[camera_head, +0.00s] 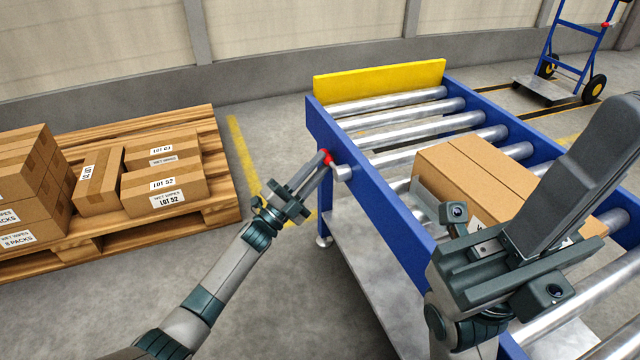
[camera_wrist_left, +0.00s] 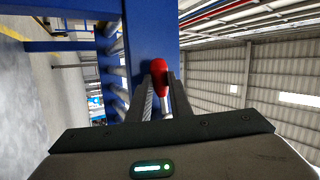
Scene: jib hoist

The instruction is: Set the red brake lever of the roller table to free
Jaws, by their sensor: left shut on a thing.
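The roller table (camera_head: 385,201) has a blue frame, steel rollers and a yellow end plate. Its red brake lever (camera_head: 326,156) is on the left side rail, near the far end. My left gripper (camera_head: 320,164) is shut on the lever's red grip. In the left wrist view the red grip (camera_wrist_left: 159,75) is between the two fingers, against the blue rail. The fingers hide part of the lever, and I see no marking for its setting.
A cardboard box (camera_head: 470,165) lies on the rollers, partly behind my right arm. A wooden pallet (camera_head: 222,165) with several boxes stands at the left. A blue hand truck (camera_head: 560,60) stands at the back right. The floor between pallet and table is clear.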

